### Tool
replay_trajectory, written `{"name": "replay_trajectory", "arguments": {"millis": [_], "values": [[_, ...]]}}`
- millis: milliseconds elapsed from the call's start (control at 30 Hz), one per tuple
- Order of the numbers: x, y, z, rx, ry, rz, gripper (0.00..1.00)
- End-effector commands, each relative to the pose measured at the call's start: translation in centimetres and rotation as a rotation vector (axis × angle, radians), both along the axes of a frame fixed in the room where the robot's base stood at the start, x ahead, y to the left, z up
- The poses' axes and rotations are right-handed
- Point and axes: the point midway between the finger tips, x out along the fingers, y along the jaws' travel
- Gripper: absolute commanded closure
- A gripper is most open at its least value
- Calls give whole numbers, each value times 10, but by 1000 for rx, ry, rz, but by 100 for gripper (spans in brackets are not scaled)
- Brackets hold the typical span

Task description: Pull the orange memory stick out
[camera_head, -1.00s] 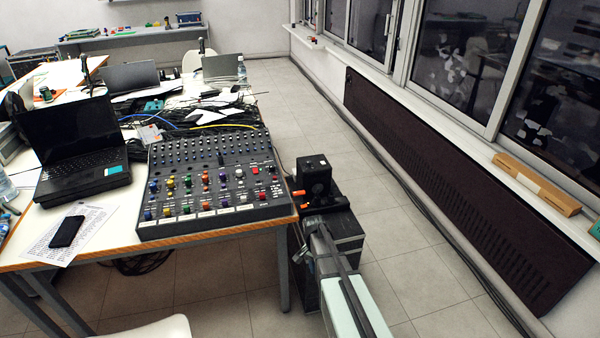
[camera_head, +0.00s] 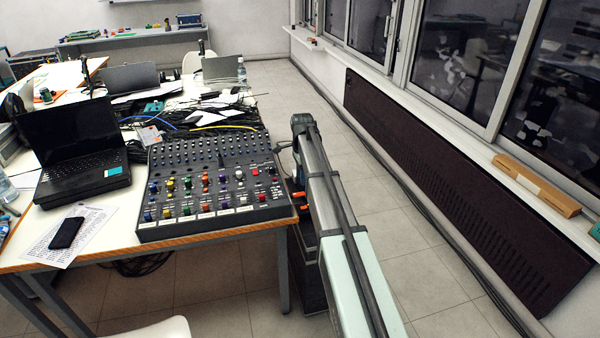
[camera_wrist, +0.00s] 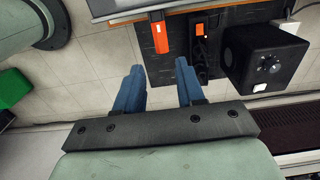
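The orange memory stick (camera_wrist: 161,35) shows in the wrist view at top centre, against a dark surface. My gripper (camera_wrist: 160,66) is open, its two blue fingers spread with nothing between them. The stick's near end is ahead of the gap between the fingertips and looks apart from them. A smaller orange part (camera_wrist: 199,28) sits on a black device just right of the stick. In the head view my arm hides most of this area; a bit of orange (camera_head: 298,195) shows beside the arm, and my fingers cannot be made out.
A black box with a dial (camera_wrist: 264,58) stands right of the stick. The table (camera_head: 215,232) with a mixing console (camera_head: 210,190) is left of my arm. A dark radiator panel (camera_head: 440,180) and windows are on the right. Tiled floor (camera_head: 375,170) lies between.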

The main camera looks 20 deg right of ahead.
Motion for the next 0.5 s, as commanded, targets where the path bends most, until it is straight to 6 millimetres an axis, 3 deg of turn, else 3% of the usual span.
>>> {"name": "replay_trajectory", "arguments": {"millis": [167,500], "values": [[3,8,12,12,3,-14,62],[3,8,-9,12,4,-13,62]]}}
